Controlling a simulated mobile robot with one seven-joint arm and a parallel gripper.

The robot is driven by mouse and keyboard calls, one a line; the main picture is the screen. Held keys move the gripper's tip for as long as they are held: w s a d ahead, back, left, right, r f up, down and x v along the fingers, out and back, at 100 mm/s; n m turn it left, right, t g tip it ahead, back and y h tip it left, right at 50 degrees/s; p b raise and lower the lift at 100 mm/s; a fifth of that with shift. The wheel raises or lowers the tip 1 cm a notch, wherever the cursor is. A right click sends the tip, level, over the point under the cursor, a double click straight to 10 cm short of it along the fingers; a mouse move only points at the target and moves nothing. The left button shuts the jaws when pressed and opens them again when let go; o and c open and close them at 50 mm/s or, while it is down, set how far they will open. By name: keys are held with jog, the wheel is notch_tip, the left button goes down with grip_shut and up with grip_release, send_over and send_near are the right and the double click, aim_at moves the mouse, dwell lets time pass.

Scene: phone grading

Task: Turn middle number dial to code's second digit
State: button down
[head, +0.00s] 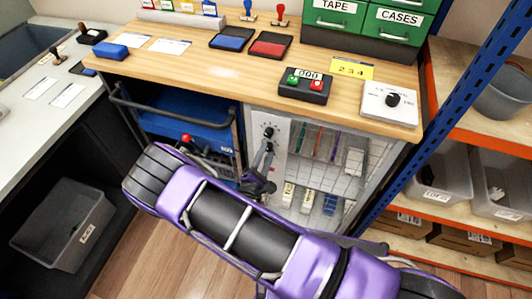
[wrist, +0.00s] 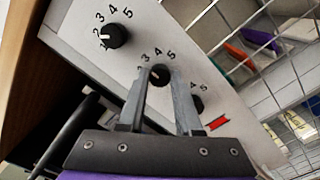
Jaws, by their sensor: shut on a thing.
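The white dial panel (wrist: 130,62) carries three black number dials in a slanted row. My gripper (wrist: 161,80) has its two fingers on either side of the middle dial (wrist: 160,74) and is shut on it. Digits 3, 4 and 5 show above this dial; a finger hides lower ones, and its pointer's exact direction is unclear. The upper dial (wrist: 113,36) has its white mark toward the 2. The lower dial (wrist: 196,103) is partly behind a finger. In the head view my gripper (head: 268,151) reaches the panel under the bench. A yellow card (head: 352,67) reads 234.
A wire mesh door (head: 325,160) with items behind it is right of the dials. A blue drawer cart (head: 192,138) stands to the left. The wooden benchtop (head: 190,62) overhangs above, holding a button box (head: 305,88) and a white knob box (head: 390,105).

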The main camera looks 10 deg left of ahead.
dwell(0.3)
jog(key=c, duration=0.6)
grip_release()
jog(key=s+a, duration=0.1)
jog(key=s, duration=1.6)
jog(key=shift+s+a+f, duration=0.15)
jog(key=shift+s+f, duration=0.05)
